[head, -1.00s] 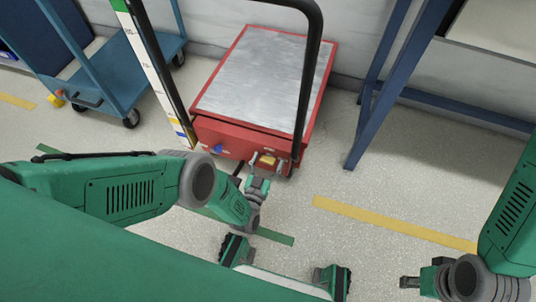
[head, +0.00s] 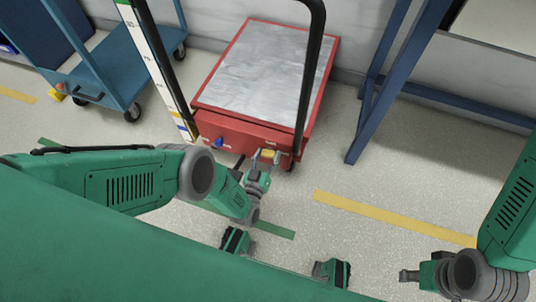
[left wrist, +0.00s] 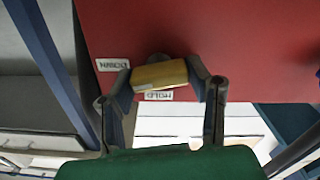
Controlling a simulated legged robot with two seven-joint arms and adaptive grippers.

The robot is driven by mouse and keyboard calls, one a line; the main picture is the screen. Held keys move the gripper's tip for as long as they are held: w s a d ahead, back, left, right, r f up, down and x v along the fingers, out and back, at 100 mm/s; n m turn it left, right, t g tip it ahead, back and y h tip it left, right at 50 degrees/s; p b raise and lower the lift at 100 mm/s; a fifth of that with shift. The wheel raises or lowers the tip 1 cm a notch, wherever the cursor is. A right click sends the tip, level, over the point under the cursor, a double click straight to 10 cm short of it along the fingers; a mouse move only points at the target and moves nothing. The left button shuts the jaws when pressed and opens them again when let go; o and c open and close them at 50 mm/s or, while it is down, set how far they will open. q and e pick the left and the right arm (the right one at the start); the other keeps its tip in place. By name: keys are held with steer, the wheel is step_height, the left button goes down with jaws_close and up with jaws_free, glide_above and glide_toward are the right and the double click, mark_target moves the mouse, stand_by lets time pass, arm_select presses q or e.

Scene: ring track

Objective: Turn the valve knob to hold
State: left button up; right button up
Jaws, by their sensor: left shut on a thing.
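The yellow valve knob (head: 268,155) is on the front of a red lift cart (head: 240,142). In the left wrist view the knob (left wrist: 159,75) is a yellow bar, nearly level and slightly tilted. My left gripper (head: 265,157) has its two fingers on the bar's two ends and is shut on it. In the left wrist view a HOLD label (left wrist: 153,96) sits just below the knob, and a DOWN label (left wrist: 113,64) is to its left; both read upside down. My right gripper (head: 408,276) hangs at the lower right, away from the cart; its finger opening is unclear.
A blue lever (head: 217,142) is left of the knob. The cart's black handle (head: 305,85) rises close to the knob's right. A blue trolley (head: 115,85) stands left and a blue frame (head: 385,90) right. The floor at right is free.

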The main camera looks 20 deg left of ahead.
arm_select(q)
steer(key=n, duration=0.2)
steer(key=shift+s+a+f+n, duration=0.1)
steer(key=shift+a+f+n, duration=0.05)
steer(key=shift+n, duration=0.25)
steer(key=n, duration=0.9)
steer(key=shift+a+f, duration=0.1)
steer(key=shift+f, duration=0.05)
steer(key=shift+f+n, duration=0.1)
steer(key=shift+n, duration=1.6)
steer(key=shift+s, duration=0.1)
steer(key=o, duration=1.2)
steer(key=shift+c, duration=0.2)
steer(key=shift+w+r, duration=0.2)
